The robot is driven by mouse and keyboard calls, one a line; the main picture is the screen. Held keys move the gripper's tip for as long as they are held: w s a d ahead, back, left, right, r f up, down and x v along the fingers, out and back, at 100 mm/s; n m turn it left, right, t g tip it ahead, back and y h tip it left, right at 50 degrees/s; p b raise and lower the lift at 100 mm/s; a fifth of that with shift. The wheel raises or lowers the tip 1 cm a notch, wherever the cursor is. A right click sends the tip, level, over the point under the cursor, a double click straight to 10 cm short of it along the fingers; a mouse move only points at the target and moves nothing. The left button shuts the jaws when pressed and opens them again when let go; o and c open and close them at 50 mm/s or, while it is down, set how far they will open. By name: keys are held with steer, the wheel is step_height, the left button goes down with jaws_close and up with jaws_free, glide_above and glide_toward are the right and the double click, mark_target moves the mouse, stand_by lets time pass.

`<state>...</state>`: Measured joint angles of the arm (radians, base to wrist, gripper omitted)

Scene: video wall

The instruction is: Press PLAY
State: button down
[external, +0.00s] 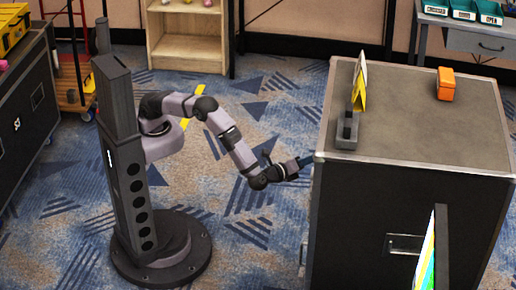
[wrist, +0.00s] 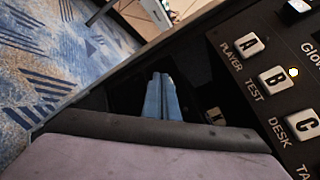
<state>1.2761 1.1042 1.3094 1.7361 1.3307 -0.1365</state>
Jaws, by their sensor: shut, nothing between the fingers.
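My gripper (external: 305,160) reaches the left side of the big dark case, whose control panel is hidden in the external view. In the wrist view the blue-grey fingers of my gripper (wrist: 161,82) are together and empty, over a dark area left of the lettered keys. The panel shows white keys A (wrist: 248,44), B (wrist: 275,77) and C (wrist: 302,126), with PLAYER, TEST and DESK printed beside them. A pale key (wrist: 213,115) sits just right of the fingers, its mark unclear. I cannot make out a key marked PLAY, nor whether the fingers touch anything.
The case top (external: 420,130) carries a yellow sign (external: 360,85), a grey holder (external: 347,132) and an orange box (external: 446,85). A small light (wrist: 294,72) glows near B. A screen (external: 428,255) stands at the case's front.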

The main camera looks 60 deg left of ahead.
steer(key=shift+w+d, duration=0.1)
steer(key=shift+w, duration=0.05)
stand_by(0.5)
steer(key=shift+s+a, duration=0.4)
steer(key=shift+s, duration=0.1)
stand_by(0.3)
steer(key=s+a+p, duration=0.2)
steer(key=s+a, duration=0.2)
steer(key=shift+a+p, duration=0.15)
steer(key=shift+p, duration=0.2)
steer(key=shift+s, duration=0.1)
stand_by(0.5)
